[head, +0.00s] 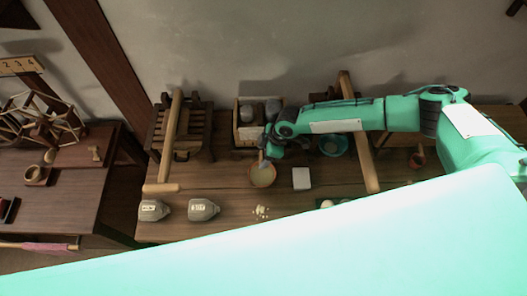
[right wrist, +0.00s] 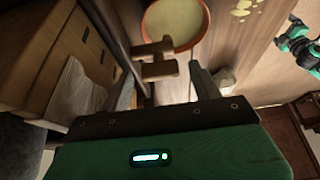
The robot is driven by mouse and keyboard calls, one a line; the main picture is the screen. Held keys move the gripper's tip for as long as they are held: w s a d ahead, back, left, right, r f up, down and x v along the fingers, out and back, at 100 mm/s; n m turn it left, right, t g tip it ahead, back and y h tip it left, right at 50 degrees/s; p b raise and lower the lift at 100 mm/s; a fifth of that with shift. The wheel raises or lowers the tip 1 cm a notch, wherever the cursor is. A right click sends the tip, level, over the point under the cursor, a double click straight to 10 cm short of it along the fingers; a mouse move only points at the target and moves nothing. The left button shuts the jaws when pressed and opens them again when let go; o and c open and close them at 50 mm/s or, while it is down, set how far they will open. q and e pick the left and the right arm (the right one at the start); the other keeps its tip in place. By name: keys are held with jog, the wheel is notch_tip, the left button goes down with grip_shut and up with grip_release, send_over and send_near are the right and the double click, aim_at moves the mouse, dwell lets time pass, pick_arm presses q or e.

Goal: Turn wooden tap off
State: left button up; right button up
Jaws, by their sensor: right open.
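The wooden tap (right wrist: 158,62) shows in the right wrist view as a small pale brown piece with a crossbar, beside a wooden box front (right wrist: 62,50). My right gripper (right wrist: 172,78) is open, with one finger on each side of the tap; I cannot tell whether either touches it. A round bowl (right wrist: 175,22) with pale contents lies just beyond the tap. In the head view my right gripper (head: 266,157) is above the bowl (head: 262,175), in front of the wooden box (head: 243,134), and the tap cannot be made out.
On the bench (head: 225,178) stand a teal bowl (head: 333,146), a white block (head: 301,178), two grey labelled objects (head: 152,210) and pale crumbs (head: 261,212). My pale body covers the near bench edge.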

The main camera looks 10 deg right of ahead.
jog(key=shift+c, duration=0.4)
jog(key=c, duration=0.9)
jog(key=shift+s+r+m+t+p, duration=0.15)
jog(key=shift+m+t+p, duration=0.15)
jog(key=shift+m+p, duration=0.7)
jog(key=m+t+p, duration=0.1)
jog(key=m+p, duration=0.2)
jog(key=shift+s+h+p, duration=0.1)
jog(key=shift+h+p, duration=0.2)
jog(key=shift+h, duration=0.1)
jog(key=m+t+h+p, duration=0.1)
jog(key=m+p, duration=0.2)
jog(key=m, duration=0.1)
jog(key=shift+a, duration=0.2)
jog(key=m+p, duration=0.1)
jog(key=m, duration=0.1)
jog(key=m+h+p, duration=0.1)
jog(key=m, duration=0.1)
jog(key=shift+a+t+h, duration=0.1)
jog(key=shift+t+h, duration=0.2)
jog(key=shift+t, duration=0.1)
jog(key=m+h+p, duration=0.1)
jog(key=m, duration=0.1)
jog(key=shift+m, duration=0.4)
jog(key=shift+m+h, duration=0.4)
jog(key=shift+m, duration=0.7)
